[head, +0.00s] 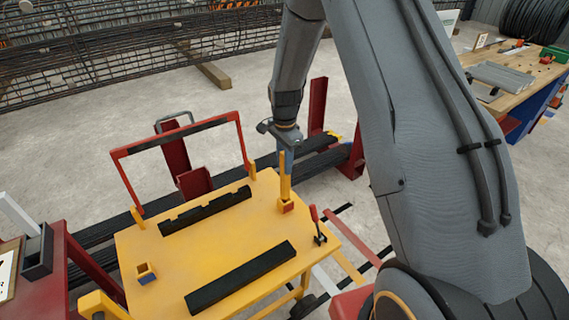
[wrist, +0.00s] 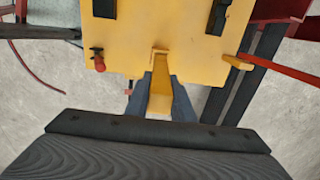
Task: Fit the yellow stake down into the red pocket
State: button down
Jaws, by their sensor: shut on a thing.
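The yellow stake (head: 284,178) stands about upright at the far right part of the yellow table. The red pocket (head: 287,207) is a small block on the table top, right at the stake's lower end. I cannot tell whether the stake's tip is inside the pocket or just above it. My gripper (head: 285,150) is shut on the upper part of the stake. In the wrist view the stake (wrist: 160,92) runs between my two blue-grey fingers toward the table. The pocket is not clearly visible there.
The yellow table (head: 230,225) carries two black bars (head: 240,278), a yellow-and-blue socket (head: 147,273) at front left and a red-handled clamp (head: 317,226) just right of the pocket. A red frame (head: 178,137) rises at the table's back left. Black rails run behind.

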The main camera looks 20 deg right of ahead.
aim_at(285, 178)
jog(key=shift+f+b, duration=1.55)
jog(key=shift+f, duration=1.7)
jog(key=c, duration=1.4)
grip_release()
jog(key=shift+c, duration=0.2)
notch_tip(285, 178, up, 8)
jog(key=b, duration=0.2)
jog(key=shift+f, duration=0.15)
